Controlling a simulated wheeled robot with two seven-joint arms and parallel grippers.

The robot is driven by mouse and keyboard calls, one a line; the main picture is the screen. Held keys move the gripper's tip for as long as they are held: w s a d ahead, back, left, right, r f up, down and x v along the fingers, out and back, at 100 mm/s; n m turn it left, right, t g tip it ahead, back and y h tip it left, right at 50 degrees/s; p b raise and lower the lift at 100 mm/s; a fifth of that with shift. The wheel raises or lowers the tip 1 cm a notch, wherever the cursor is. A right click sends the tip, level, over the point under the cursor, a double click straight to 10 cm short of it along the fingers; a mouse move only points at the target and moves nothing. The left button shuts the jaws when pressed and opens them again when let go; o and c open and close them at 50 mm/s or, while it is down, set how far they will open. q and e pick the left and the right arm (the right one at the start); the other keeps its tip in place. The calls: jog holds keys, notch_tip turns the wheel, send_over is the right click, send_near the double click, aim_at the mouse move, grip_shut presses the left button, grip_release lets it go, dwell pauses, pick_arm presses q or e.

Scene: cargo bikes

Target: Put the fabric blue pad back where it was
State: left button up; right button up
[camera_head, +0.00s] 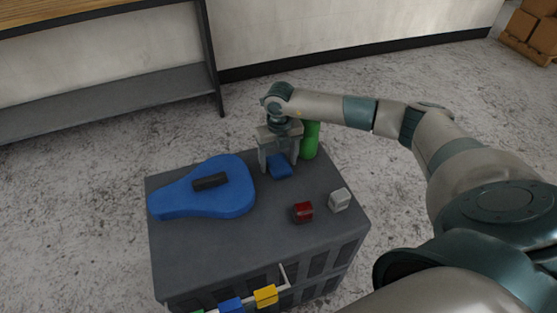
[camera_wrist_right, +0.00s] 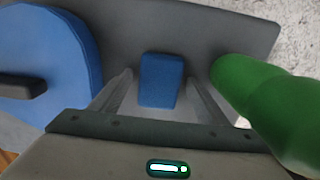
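The small blue pad (camera_head: 280,168) appears to lie on the grey top of the cabinet (camera_head: 235,240), near its back edge. In the right wrist view the pad (camera_wrist_right: 161,80) shows between the two fingers, with a gap on each side. My right gripper (camera_head: 279,160) is open above and around the pad and points down at it. The fingers also show in the right wrist view (camera_wrist_right: 160,85). I cannot tell the exact height of the fingertips over the top. My left gripper is not in view.
A green bottle-like object (camera_head: 310,140) stands close beside the right gripper. A large blue saddle-shaped piece (camera_head: 222,200) with a dark bar (camera_head: 210,181) lies left. A red block (camera_head: 302,212) and a grey block (camera_head: 340,200) sit in front. Colored blocks (camera_head: 265,295) show at the cabinet's front.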

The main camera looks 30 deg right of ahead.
aim_at(279, 163)
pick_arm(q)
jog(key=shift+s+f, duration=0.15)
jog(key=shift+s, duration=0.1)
pick_arm(e)
jog(key=shift+r, duration=0.2)
jog(key=shift+r, duration=0.85)
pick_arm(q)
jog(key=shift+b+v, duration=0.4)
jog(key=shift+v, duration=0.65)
pick_arm(e)
notch_tip(279, 163, up, 10)
jog(key=shift+s, duration=0.15)
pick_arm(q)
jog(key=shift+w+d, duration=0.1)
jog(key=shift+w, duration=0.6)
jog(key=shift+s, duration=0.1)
